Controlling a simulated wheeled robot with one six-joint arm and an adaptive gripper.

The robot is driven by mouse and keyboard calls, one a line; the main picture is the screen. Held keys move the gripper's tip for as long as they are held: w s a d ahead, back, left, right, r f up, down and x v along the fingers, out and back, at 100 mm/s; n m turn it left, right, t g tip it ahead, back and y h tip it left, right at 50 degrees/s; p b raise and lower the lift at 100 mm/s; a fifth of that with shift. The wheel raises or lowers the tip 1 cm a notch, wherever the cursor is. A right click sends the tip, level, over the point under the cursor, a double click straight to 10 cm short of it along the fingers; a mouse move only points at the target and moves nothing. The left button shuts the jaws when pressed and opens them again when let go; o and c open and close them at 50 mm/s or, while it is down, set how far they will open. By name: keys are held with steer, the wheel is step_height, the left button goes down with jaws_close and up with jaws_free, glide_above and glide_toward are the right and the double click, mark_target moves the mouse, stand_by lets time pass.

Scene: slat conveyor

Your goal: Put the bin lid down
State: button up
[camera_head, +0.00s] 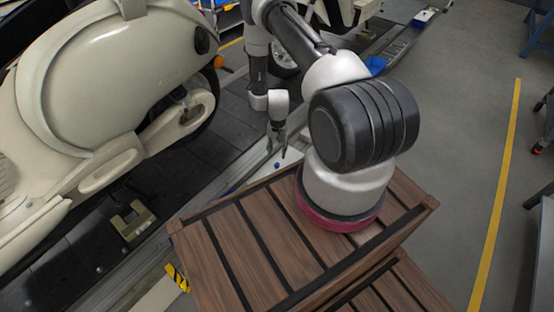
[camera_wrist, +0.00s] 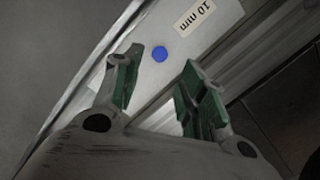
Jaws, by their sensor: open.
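A pale panel (camera_head: 266,172) with a round blue spot (camera_head: 277,165) lies at the conveyor's edge, partly behind the wooden slatted top. It looks like the bin lid, but I cannot tell for sure, nor whether it lies flat. In the wrist view the pale panel (camera_wrist: 182,58) runs diagonally, with the blue spot (camera_wrist: 159,54) and a "10 mm" label (camera_wrist: 194,17). My gripper (camera_head: 278,150) points down above the panel. In the wrist view my gripper (camera_wrist: 160,72) is open and empty, its green-padded fingers either side of the blue spot. Whether the fingertips touch the panel cannot be told.
A cream scooter (camera_head: 95,80) stands on the dark conveyor (camera_head: 85,245) to the left. A brown wooden slatted top (camera_head: 235,255) fills the front middle. Small blue bins (camera_head: 376,66) sit farther along the rail. The grey floor (camera_head: 455,130) at right is mostly clear.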

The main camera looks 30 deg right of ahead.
steer(key=w+a+r+n+t, duration=0.1)
steer(key=w+r, duration=0.2)
steer(key=r, duration=1)
steer(key=w+r+n, duration=0.1)
steer(key=w+r, duration=0.2)
steer(key=r, duration=1)
steer(key=s+a+r+n+t, duration=0.1)
steer(key=s+r, duration=0.1)
steer(key=r, duration=0.7)
steer(key=s+a+r+n, duration=0.1)
steer(key=s+r, duration=0.1)
steer(key=r, duration=0.7)
steer(key=s+a+r+n+t, duration=0.1)
steer(key=s+a+r, duration=0.1)
steer(key=s+r, duration=0.55)
steer(key=s+r+n+t, duration=0.1)
steer(key=s+r, duration=0.4)
steer(key=s, duration=0.4)
steer(key=s+r+n+t+h, duration=0.1)
steer(key=s+r+n, duration=0.1)
steer(key=s+r, duration=0.4)
steer(key=s, duration=0.4)
steer(key=shift+a, duration=0.4)
